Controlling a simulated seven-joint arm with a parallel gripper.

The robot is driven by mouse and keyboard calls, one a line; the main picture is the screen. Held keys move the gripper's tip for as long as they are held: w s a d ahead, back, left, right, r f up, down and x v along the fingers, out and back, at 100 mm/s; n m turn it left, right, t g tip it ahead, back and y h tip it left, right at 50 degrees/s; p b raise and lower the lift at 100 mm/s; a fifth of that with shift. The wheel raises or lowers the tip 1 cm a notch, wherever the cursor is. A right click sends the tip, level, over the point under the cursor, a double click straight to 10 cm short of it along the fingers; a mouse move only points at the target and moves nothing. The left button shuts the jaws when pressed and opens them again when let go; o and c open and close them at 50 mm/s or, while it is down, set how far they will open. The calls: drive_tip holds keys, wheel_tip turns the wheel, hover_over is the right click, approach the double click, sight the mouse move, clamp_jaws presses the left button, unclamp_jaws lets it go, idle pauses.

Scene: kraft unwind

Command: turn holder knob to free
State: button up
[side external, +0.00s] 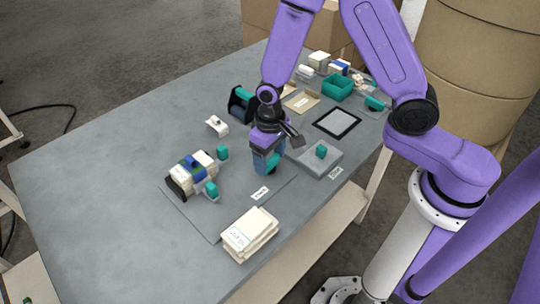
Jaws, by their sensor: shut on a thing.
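My gripper (267,158) is over the middle of the table, pointing down. It is shut on a small teal piece (273,163), mostly hidden by the fingers; I cannot tell whether this is the holder knob. To its left a holder-like device (178,185) with cream blocks, a blue part and a dark end stands on the table. A teal knob-like piece (211,190) is at its front right, and another teal piece (222,153) is beside it at the back right. A grey block (328,160) with a teal knob (321,151) on top is right of my gripper.
A stack of cream labelled pads (250,235) lies near the front edge. A black and teal stand (240,103), a white part (217,125), a black-framed pad (337,122), a cardboard tray (301,102) and a teal bin (338,88) are behind. The left table area is clear.

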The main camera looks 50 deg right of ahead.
sight(270, 161)
drive_tip(key=shift+m, duration=0.4)
drive_tip(key=o, duration=1.1)
drive_tip(key=shift+c, duration=0.2)
wheel_tip(270, 161, up, 18)
drive_tip(key=shift+f, duration=0.25)
drive_tip(key=s+d+n, duration=0.4)
drive_tip(key=s+n, duration=0.2)
drive_tip(key=s, duration=0.5)
drive_tip(key=s+d+n, duration=0.3)
drive_tip(key=s+n, duration=0.3)
drive_tip(key=s, duration=0.4)
drive_tip(key=shift+s+d+f, duration=0.2)
drive_tip(key=shift+s+d, duration=0.15)
